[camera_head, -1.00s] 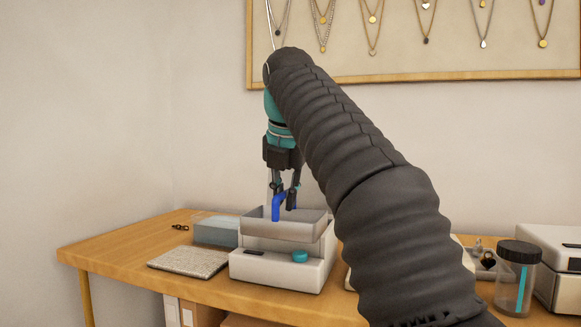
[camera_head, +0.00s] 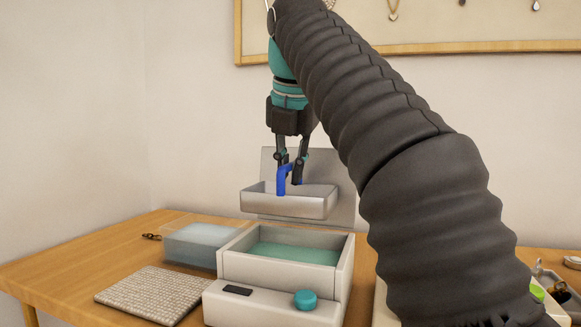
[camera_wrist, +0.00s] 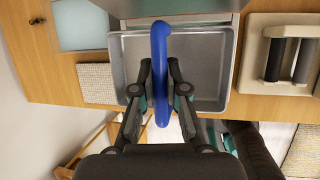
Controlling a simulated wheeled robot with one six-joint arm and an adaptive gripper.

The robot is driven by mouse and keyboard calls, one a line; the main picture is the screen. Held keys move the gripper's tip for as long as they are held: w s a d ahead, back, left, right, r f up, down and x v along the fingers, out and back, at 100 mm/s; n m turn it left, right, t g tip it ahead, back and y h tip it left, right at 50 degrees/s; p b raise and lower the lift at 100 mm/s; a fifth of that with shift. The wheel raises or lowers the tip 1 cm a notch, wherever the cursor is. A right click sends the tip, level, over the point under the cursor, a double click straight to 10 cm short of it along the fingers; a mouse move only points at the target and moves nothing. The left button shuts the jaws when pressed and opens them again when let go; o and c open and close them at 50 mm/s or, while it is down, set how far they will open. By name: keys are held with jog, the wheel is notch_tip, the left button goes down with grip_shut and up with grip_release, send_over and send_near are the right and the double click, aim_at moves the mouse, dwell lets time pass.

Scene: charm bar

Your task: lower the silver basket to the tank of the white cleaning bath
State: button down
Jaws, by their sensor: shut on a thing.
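The silver basket (camera_head: 300,205) hangs level above the white cleaning bath (camera_head: 248,306) in the head view, clear of its rim. My gripper (camera_head: 290,178) is shut on the basket's blue handle (camera_head: 283,181). In the wrist view the handle (camera_wrist: 160,80) runs between my fingers, and the empty grey basket floor (camera_wrist: 206,75) lies below. The open tank (camera_head: 292,254) holds greenish liquid and appears below the basket in the head view. The exact gap between basket and tank is hard to judge. A grey upright panel (camera_head: 345,180) stands behind the basket.
A pale blue translucent box (camera_head: 190,246) and a woven light mat (camera_head: 150,294) lie left of the bath. A teal knob (camera_head: 305,300) is on the bath's front. My arm hides much of the table's right side. Bare wood (camera_head: 65,268) shows at left.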

jog(key=shift+s+f+b, duration=0.1)
jog(key=shift+f+b, duration=1.35)
jog(key=shift+f, duration=0.55)
jog(key=shift+f+b, duration=0.4)
jog(key=shift+f, duration=0.6)
jog(key=shift+f+b, duration=1.5)
jog(key=shift+f, duration=0.6)
jog(key=shift+f, duration=0.15)
jog(key=shift+f+b, duration=1.25)
jog(key=shift+f, duration=0.55)
jog(key=shift+f, duration=0.2)
jog(key=c, duration=1.1)
grip_release()
